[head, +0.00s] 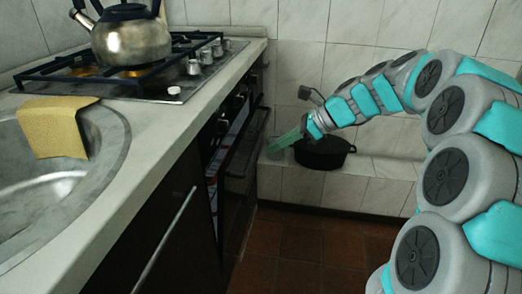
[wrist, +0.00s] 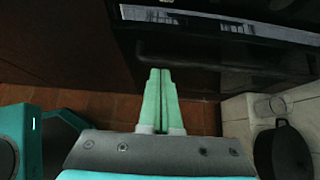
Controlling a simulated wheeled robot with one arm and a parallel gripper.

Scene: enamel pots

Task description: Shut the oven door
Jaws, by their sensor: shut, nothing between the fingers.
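The oven door (head: 243,165) is dark and glossy, set below the stove in the counter front. Its top edge stands out from the oven front, leaving a narrow gap with a pale strip in it, so it is partly open. In the wrist view the door's dark handle bar (wrist: 205,52) runs across just beyond my fingertips. My gripper (wrist: 160,72) has green fingers pressed together, with nothing between them. In the head view my gripper (head: 272,146) is to the right of the door, on its outer side. Whether the fingertips touch the door, I cannot tell.
A black pot (head: 322,153) stands on a tiled ledge (head: 345,185) behind my gripper. A clear glass (wrist: 269,105) is beside it in the wrist view. A kettle (head: 130,40) is on the stove; a yellow cloth (head: 53,128) hangs over the sink edge. The brown floor (head: 310,245) is clear.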

